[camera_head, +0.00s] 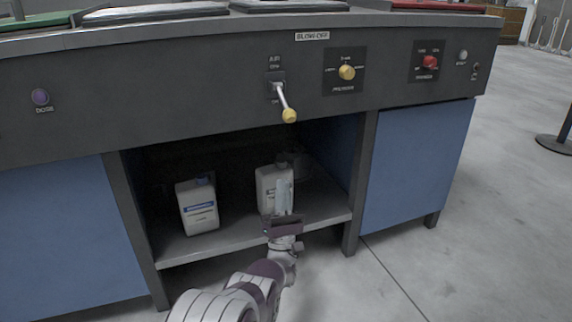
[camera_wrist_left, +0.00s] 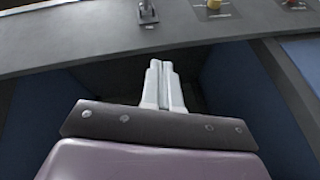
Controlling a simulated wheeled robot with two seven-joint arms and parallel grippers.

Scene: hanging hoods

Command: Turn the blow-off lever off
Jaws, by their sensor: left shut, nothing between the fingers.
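The blow-off lever (camera_head: 286,103) is a metal handle with a yellow knob on the dark front panel, under the "BLOW-OFF" label. It slants down and a little right from its pivot. In the left wrist view the lever (camera_wrist_left: 147,12) shows at the top edge, left of centre. My left gripper (camera_head: 284,184) is below the lever, in front of the open shelf bay, and does not touch it. Its pale fingers (camera_wrist_left: 160,72) are together and point up toward the panel, with nothing between them. My right gripper is not in view.
A yellow pressure knob (camera_head: 347,72) and a red switch (camera_head: 430,63) sit right of the lever, a purple button (camera_head: 40,97) far left. Two white jugs, one at left (camera_head: 198,206), stand on the shelf (camera_head: 240,240). Blue cabinet doors (camera_head: 415,165) flank the bay.

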